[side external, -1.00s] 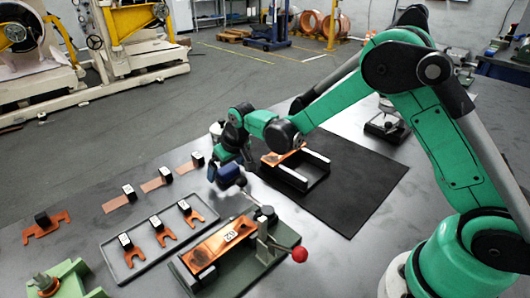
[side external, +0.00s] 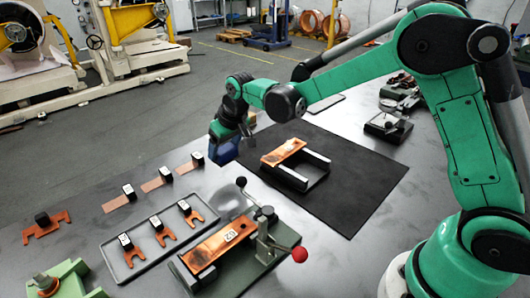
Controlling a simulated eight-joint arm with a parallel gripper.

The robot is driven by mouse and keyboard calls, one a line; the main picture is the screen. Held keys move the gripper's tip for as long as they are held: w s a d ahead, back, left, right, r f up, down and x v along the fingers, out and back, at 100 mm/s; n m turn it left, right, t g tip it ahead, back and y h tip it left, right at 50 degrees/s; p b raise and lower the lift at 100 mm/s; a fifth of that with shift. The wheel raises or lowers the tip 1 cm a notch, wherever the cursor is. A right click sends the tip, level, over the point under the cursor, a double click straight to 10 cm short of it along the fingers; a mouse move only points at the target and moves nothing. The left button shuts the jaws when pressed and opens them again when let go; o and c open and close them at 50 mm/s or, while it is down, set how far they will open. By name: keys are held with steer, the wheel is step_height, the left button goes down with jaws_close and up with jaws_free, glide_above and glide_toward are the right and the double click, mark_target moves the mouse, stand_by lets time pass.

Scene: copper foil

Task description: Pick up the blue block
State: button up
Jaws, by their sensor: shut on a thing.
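The blue block (side external: 224,151) is dark blue and sits at the end of my green arm, in the middle left of the side external view. My gripper (side external: 226,138) is shut on it from above. The fingers are small and dark here, and their exact contact with the block is hard to make out. The block appears raised above the grey table, to the left of the black mat.
A black mat (side external: 345,190) carries a dark frame with a copper plate (side external: 284,152) on top. A clamp fixture with a red knob (side external: 299,254) stands in front. A grey tray (side external: 150,265) holds forked copper pieces. Copper strips with black blocks (side external: 129,192) lie to the left.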

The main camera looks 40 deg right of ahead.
mark_target(225, 148)
step_height(225, 148, up, 14)
steer(key=shift+r, duration=0.25)
